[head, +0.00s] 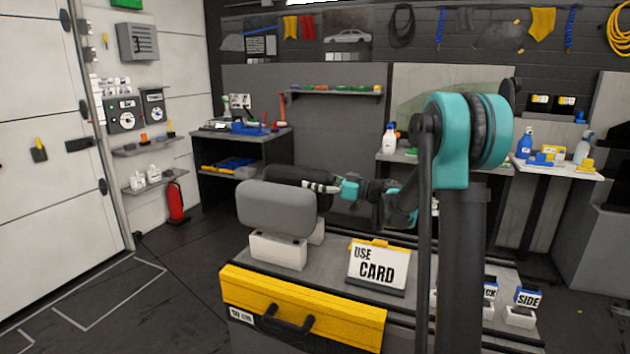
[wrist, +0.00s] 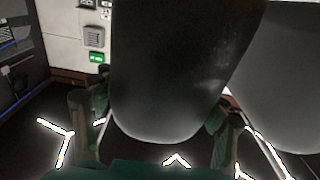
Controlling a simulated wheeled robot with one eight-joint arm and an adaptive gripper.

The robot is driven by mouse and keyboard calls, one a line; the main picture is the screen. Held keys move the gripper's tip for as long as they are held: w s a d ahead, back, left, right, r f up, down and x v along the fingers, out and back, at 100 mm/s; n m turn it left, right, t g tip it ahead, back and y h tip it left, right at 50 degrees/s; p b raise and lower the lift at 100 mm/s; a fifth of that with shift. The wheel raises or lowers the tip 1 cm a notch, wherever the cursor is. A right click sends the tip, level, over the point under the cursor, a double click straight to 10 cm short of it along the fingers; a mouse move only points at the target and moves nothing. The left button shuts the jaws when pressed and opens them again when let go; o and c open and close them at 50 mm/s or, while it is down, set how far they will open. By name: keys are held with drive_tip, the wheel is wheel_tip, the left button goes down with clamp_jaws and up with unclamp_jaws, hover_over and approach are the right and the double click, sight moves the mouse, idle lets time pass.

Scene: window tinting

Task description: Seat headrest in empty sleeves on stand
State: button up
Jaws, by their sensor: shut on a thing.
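My gripper (head: 322,187) is shut on a black headrest (head: 300,172), just behind a grey headrest (head: 275,205) in the head view. The grey headrest stands upright above a white stand block (head: 278,252). A second white block (head: 317,231) shows partly behind it, below the black headrest. In the wrist view the black headrest (wrist: 170,75) fills the middle between my fingers (wrist: 158,122), and the grey headrest (wrist: 285,90) is close at its right. The black headrest's posts and the sleeve openings are hidden, so I cannot tell whether they meet.
The blocks stand on a grey-topped cart with a yellow drawer (head: 300,308). A "USE CARD" sign (head: 377,266) stands right of the blocks. Small labelled holders (head: 527,298) are at the cart's right. Floor at the left is clear; benches line the back wall.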

sight(333, 185)
drive_tip(key=shift+f, duration=0.2)
drive_tip(key=o, duration=1.9)
drive_tip(key=v, duration=1.2)
